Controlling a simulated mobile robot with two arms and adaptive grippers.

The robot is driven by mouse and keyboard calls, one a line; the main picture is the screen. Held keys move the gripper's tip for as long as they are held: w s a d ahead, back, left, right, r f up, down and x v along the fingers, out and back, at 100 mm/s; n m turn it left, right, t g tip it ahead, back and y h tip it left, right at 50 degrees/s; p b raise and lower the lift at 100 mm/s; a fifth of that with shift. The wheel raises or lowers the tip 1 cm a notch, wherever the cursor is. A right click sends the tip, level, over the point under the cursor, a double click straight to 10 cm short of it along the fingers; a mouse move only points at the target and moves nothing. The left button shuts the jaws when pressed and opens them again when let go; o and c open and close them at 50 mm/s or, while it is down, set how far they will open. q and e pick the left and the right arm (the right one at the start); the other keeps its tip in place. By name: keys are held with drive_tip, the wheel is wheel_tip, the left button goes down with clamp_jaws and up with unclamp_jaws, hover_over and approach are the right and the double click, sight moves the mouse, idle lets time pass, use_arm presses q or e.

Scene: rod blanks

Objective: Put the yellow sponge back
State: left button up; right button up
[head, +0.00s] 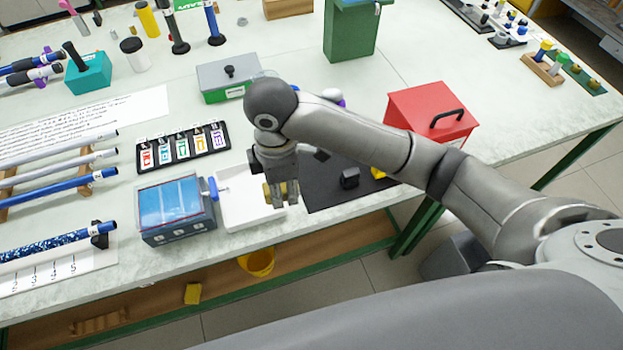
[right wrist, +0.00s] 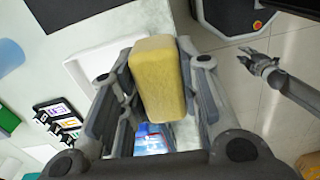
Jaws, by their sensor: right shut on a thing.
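The yellow sponge (right wrist: 158,82) is a rounded block held between the fingers of my right gripper (right wrist: 160,85) in the right wrist view. In the head view my right gripper (head: 281,195) points down over the right part of a shallow white tray (head: 238,217). Only a small part of the sponge (head: 267,194) shows there beside the fingers. The gap between sponge and tray is hard to tell. My left gripper (right wrist: 252,60) shows small at the right of the right wrist view, its fingers apart and empty. It is not in the head view.
A grey box with a blue lid (head: 168,235) stands left of the tray. A dark mat (head: 330,190) with small blocks lies to the right, before a red box (head: 425,105). Below, the wooden shelf (head: 225,283) holds a yellow bucket (head: 257,262) and a yellow block (head: 192,293).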

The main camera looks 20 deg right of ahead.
drive_tip(key=shift+a+f+n, duration=0.15)
drive_tip(key=shift+a+n, duration=0.15)
drive_tip(key=shift+n, duration=0.1)
drive_tip(key=shift+w+d+f, duration=0.15)
drive_tip(key=shift+f, duration=0.05)
drive_tip(key=w+d+f+p, duration=0.1)
drive_tip(key=w+d+f, duration=0.2)
drive_tip(key=w+d, duration=0.25)
hover_over(312, 180)
drive_tip(key=f, duration=0.5)
drive_tip(key=shift+s+a+f+p, duration=0.15)
drive_tip(key=shift+s+a+p, duration=0.2)
drive_tip(key=shift+p, duration=0.05)
drive_tip(key=shift+w+d+f, duration=0.25)
drive_tip(key=shift+d+f, duration=0.05)
drive_tip(key=shift+f, duration=0.2)
wheel_tip(312, 180, down, 3)
drive_tip(key=shift+w+d+f, duration=0.1)
drive_tip(key=shift+d, duration=0.05)
drive_tip(key=shift+f, duration=0.1)
